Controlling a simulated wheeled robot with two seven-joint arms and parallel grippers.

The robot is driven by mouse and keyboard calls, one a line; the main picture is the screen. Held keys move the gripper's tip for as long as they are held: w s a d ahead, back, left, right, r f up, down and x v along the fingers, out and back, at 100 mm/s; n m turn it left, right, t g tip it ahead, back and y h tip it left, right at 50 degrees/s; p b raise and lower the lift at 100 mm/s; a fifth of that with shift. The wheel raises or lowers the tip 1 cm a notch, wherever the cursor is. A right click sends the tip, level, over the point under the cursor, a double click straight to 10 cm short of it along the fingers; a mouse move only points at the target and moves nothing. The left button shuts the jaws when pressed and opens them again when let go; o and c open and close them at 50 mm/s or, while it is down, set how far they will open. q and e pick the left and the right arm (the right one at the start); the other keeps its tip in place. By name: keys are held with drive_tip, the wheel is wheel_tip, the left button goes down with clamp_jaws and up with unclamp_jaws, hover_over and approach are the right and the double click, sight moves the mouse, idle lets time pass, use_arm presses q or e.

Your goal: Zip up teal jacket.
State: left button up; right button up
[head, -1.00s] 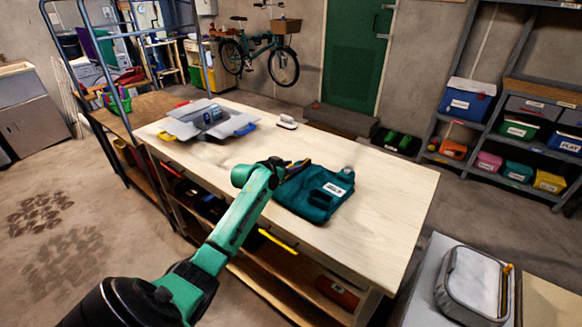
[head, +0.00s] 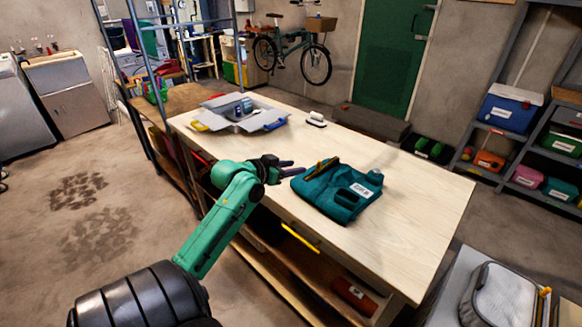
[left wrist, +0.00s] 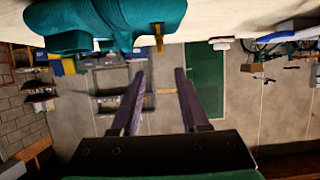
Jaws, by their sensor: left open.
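The teal jacket (head: 345,200) lies folded on the wooden workbench (head: 400,240), with a white label on its front. A yellow-brown tab, perhaps the zip pull (head: 322,168), sticks out along its far left edge. In the left wrist view the jacket (left wrist: 100,22) is at the top left, and the tab (left wrist: 158,38) hangs at its right end. My left gripper (head: 290,168) is just left of the jacket, its dark fingers pointing towards it. In the left wrist view its fingers (left wrist: 160,90) are apart with nothing between them. My right gripper is not in view.
An open grey box (head: 235,113) with a blue item stands at the bench's far left. A small white-topped brush-like object (head: 316,119) lies at the back edge. A grey case (head: 500,295) is at the lower right. The bench right of the jacket is clear.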

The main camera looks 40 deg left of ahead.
use_arm(q)
drive_tip(key=shift+s+r, duration=0.15)
drive_tip(key=shift+s, duration=0.2)
drive_tip(key=shift+w, duration=0.1)
drive_tip(key=shift+c, duration=1.2)
drive_tip(key=shift+n, duration=0.4)
clamp_jaws()
drive_tip(key=n+t+p, duration=0.1)
drive_tip(key=n+p, duration=0.2)
drive_tip(key=n, duration=3.2)
approach(317, 166)
drive_tip(key=p+x, duration=0.1)
drive_tip(key=x, duration=0.5)
drive_tip(key=shift+w, duration=0.2)
